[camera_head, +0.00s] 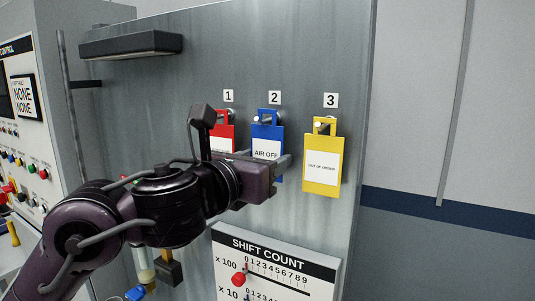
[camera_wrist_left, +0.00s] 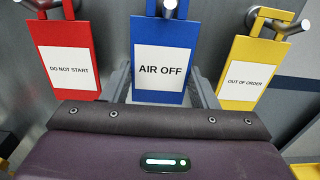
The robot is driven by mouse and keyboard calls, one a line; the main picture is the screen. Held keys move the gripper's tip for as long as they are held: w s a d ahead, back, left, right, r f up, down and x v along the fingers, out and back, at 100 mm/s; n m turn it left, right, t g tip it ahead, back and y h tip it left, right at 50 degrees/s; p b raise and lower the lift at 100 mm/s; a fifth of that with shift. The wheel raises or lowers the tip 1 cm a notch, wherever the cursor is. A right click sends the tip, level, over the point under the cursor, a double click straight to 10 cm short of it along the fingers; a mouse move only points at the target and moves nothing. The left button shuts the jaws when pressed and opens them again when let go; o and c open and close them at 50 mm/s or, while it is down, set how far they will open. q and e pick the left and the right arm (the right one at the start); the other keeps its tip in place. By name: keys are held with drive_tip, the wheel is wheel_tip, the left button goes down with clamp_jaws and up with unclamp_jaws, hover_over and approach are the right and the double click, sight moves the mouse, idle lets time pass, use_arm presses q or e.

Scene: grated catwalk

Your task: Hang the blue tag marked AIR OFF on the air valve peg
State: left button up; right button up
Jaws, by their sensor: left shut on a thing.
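The blue AIR OFF tag (camera_head: 267,137) hangs by its top loop on the peg under label 2 (camera_head: 274,97) on the grey cabinet. My left gripper (camera_head: 280,165) reaches it from the left and covers its lower part. In the left wrist view the tag (camera_wrist_left: 162,38) stands upright between the two fingers, and the left gripper (camera_wrist_left: 162,88) is shut on its sides. The peg (camera_wrist_left: 169,6) still passes through the tag's loop. No peg marked as the air valve can be made out. My right gripper is out of view.
A red DO NOT START tag (camera_wrist_left: 68,70) hangs close on the left under label 1 (camera_head: 228,96). A yellow OUT OF ORDER tag (camera_head: 321,180) hangs on the right. Below is a SHIFT COUNT board (camera_head: 290,262); a dark bar (camera_head: 130,44) juts out upper left. A control panel (camera_head: 30,120) stands far left.

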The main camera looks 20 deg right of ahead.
use_arm(q)
drive_tip(key=shift+s+a, duration=0.15)
idle(0.3)
drive_tip(key=shift+s+a, duration=0.4)
drive_tip(key=shift+a, duration=0.05)
drive_tip(key=shift+s+a+r, duration=0.1)
idle(0.3)
drive_tip(key=shift+s+a+r+p, duration=0.4)
drive_tip(key=shift+s+a+p, duration=0.2)
drive_tip(key=shift+a+p, duration=0.1)
drive_tip(key=shift+s, duration=0.15)
idle(0.3)
drive_tip(key=shift+p+v, duration=0.65)
drive_tip(key=shift+v, duration=1.45)
